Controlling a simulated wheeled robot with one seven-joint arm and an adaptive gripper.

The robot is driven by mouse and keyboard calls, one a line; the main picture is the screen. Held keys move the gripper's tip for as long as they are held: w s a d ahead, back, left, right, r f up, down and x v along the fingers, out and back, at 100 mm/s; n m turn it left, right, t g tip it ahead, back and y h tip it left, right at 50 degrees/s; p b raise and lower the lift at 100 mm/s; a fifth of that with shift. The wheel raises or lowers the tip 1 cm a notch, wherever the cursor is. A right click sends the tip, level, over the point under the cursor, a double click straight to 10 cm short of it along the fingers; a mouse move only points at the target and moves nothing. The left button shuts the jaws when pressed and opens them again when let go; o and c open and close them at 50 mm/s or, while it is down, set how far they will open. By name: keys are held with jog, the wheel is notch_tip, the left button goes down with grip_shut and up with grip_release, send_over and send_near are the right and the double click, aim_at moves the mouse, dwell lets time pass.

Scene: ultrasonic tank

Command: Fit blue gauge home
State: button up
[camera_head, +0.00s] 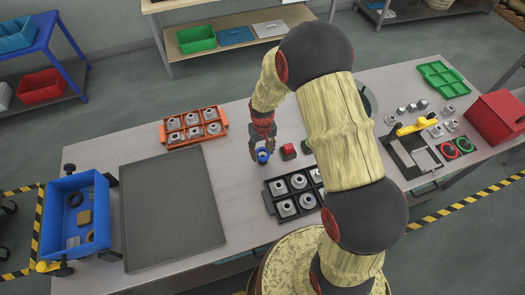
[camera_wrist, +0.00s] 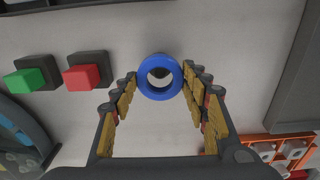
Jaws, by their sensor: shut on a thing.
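The blue gauge, a thick ring with an open centre, is between my fingertips in the wrist view (camera_wrist: 160,92). In the head view the blue gauge (camera_head: 263,156) shows at the lower end of my gripper (camera_head: 262,150), over the bare middle of the table. My gripper (camera_wrist: 160,80) is shut on the ring, one finger at each side. A small dark patch shows behind the ring's far edge; I cannot tell what it is. Whether the ring touches the table is not clear.
A red block (camera_wrist: 82,77) and a green block (camera_wrist: 25,80) on dark bases stand left in the wrist view. A black tray (camera_head: 271,205) of metal parts, an orange tray (camera_head: 164,136), a grey mat (camera_head: 170,215) and a blue bin (camera_head: 48,215) surround the clear middle.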

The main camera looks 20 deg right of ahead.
jog(key=shift+f+b, duration=1.35)
jog(key=shift+f, duration=0.5)
dwell(3.2)
jog(key=o, duration=1.4)
jog(key=shift+o, duration=0.2)
notch_tip(320, 180, up, 12)
dwell(0.4)
